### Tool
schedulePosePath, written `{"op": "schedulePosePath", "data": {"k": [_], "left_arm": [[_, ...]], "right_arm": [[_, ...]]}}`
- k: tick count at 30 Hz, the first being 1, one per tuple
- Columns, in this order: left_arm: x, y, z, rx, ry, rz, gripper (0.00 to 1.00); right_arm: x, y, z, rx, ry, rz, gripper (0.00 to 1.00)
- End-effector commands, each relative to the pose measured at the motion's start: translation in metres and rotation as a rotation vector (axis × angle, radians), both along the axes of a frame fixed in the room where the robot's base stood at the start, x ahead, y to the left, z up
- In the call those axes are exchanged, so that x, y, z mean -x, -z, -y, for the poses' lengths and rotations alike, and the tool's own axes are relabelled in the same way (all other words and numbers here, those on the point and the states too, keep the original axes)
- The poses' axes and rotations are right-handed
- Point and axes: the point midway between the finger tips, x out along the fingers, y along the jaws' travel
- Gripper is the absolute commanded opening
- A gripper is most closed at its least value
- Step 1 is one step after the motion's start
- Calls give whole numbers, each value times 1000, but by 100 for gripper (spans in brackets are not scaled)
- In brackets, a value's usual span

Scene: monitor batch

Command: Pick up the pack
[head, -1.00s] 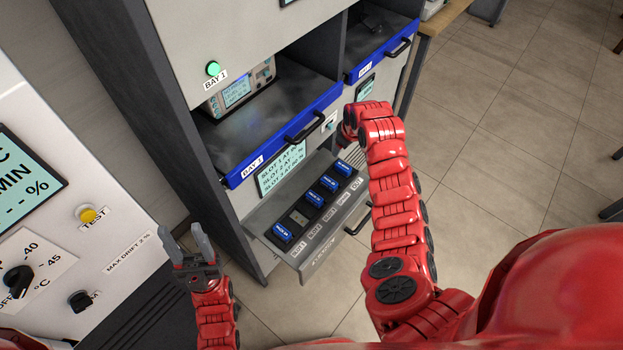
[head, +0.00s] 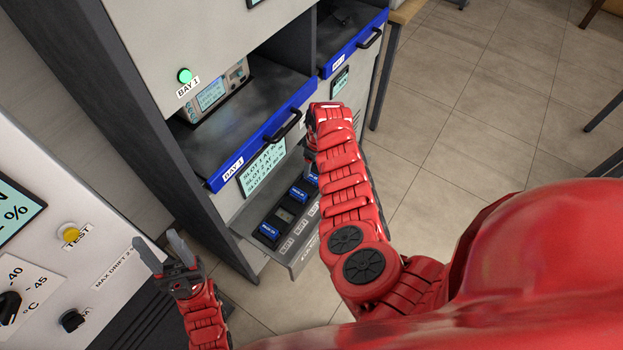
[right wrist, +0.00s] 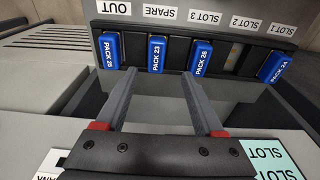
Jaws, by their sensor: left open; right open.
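Several blue packs sit in a row in an open charging drawer (head: 290,247). The right wrist view shows pack 25 (right wrist: 110,50) by the OUT label, pack 23 (right wrist: 156,53) by SPARE, pack 26 (right wrist: 200,57) by SLOT 3 and pack 24 (right wrist: 276,67) at the right end. The SLOT 2 place (right wrist: 233,58) is empty. My right gripper (right wrist: 160,76) is open and empty, its fingertips just short of pack 23 and to either side of it. In the head view my right arm hides part of the row. My left gripper (head: 156,242) is open and empty, left of the drawer.
A blue-edged BAY 1 shelf (head: 225,171) with a black handle (head: 283,126) juts out above the drawer; a grey instrument (head: 213,93) stands on it. A white panel with knobs (head: 72,234) stands at the left.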

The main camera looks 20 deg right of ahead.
Motion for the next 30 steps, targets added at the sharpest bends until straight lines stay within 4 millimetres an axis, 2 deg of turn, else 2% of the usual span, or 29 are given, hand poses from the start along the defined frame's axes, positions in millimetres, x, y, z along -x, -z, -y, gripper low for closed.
{"op": "schedulePosePath", "data": {"k": [4, 13, 22, 30], "left_arm": [[0, 5, 0, 0, 0, 0, 50], [0, 10, 0, 0, 0, 0, 50], [0, 39, 0, 0, 0, 0, 50], [0, 40, 0, 0, 0, 0, 50]], "right_arm": [[-1, 18, -1, -4, 5, -2, 70], [-4, 31, -1, -2, 4, 1, 70], [-9, 72, 1, -3, 3, -2, 70], [-10, 76, -1, -1, 0, -1, 70]]}}
